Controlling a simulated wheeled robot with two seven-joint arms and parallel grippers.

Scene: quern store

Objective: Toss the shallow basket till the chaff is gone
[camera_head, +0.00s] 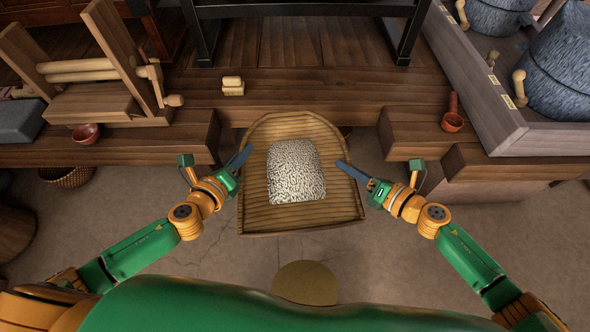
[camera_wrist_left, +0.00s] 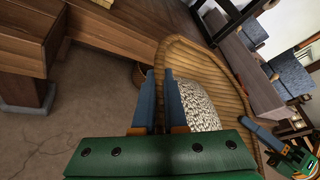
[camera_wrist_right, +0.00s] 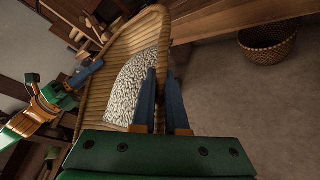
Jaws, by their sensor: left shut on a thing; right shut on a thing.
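The shallow basket (camera_head: 300,218) is woven, tan and scoop-shaped, held in front of me above the floor. A speckled black-and-white heap of grain and chaff (camera_head: 296,170) lies in its middle; I cannot tell grain from chaff. My left gripper (camera_head: 240,158) is shut on the basket's left rim. My right gripper (camera_head: 350,170) is shut on its right rim. The basket also shows in the left wrist view (camera_wrist_left: 225,75), with the rim between the fingers (camera_wrist_left: 160,100). In the right wrist view the basket (camera_wrist_right: 97,95) and heap (camera_wrist_right: 132,85) lie left of the fingers (camera_wrist_right: 163,100).
A wooden platform (camera_head: 300,95) lies beyond the basket. On it are a wooden frame with rollers (camera_head: 90,75), a small red bowl (camera_head: 86,133), pale blocks (camera_head: 233,86) and a red ladle (camera_head: 452,118). A round tan mat (camera_head: 306,283) lies below, near me. Open floor (camera_head: 380,265) surrounds it.

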